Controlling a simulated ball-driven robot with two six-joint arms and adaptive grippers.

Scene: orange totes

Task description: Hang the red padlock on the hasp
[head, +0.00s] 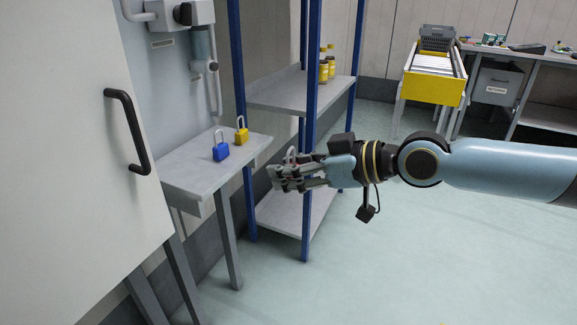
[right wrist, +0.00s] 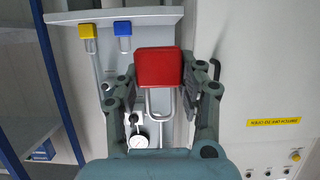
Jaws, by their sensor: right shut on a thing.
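My right gripper (head: 285,175) is in the middle of the head view, to the right of the small shelf. In the right wrist view its fingers (right wrist: 160,85) are shut on the red padlock (right wrist: 158,65). The padlock's metal shackle points down in that picture, toward the palm side. In the head view the fingers mostly hide the padlock; only a bit of its shackle shows above them. I cannot make out the hasp in either view. My left gripper is not in view.
A blue padlock (head: 221,152) and a yellow padlock (head: 241,135) stand on the grey shelf (head: 190,180). A white cabinet door with a black handle (head: 127,130) is at left. A blue-post rack (head: 310,110) stands behind my gripper. The floor at right is clear.

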